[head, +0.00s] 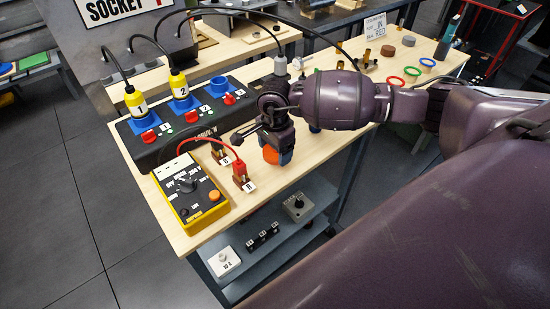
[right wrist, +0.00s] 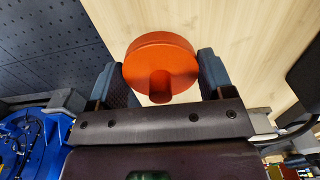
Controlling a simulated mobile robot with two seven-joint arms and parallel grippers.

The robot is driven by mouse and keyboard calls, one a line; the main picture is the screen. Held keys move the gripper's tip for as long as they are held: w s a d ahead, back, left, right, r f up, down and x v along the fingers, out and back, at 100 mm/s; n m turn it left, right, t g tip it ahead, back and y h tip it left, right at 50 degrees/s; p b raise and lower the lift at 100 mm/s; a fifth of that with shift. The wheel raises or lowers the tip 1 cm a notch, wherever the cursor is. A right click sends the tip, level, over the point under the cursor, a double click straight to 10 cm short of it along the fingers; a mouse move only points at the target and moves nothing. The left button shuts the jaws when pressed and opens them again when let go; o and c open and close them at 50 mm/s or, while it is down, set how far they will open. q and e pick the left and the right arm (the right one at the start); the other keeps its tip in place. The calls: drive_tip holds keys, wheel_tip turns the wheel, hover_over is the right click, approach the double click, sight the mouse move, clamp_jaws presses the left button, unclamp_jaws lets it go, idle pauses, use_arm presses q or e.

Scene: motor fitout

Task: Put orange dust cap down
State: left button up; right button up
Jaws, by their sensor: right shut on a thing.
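The orange dust cap (right wrist: 160,62) shows as a round orange disc with a short stub, between the two finger pads of my right gripper (right wrist: 158,80) in the right wrist view. In the head view my right gripper (head: 278,150) is shut on the orange dust cap (head: 271,155) near the front edge of the wooden bench (head: 180,215). The bench top lies beyond the cap in the right wrist view; I cannot tell how large the gap is. My left gripper is not in view.
A yellow meter (head: 188,190) and red and black probes in small holders (head: 240,176) stand left of the gripper. A black socket box (head: 190,118) with yellow and blue plugs lies behind. Coloured rings (head: 412,71) lie at the right. A lower shelf (head: 270,220) holds small parts.

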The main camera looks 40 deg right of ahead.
sight(275, 159)
drive_tip(key=shift+f, duration=1.9)
drive_tip(key=shift+f, duration=0.15)
drive_tip(key=o, duration=0.9)
wheel_tip(275, 159, up, 12)
drive_tip(key=shift+r, duration=0.2)
drive_tip(key=shift+a, duration=0.1)
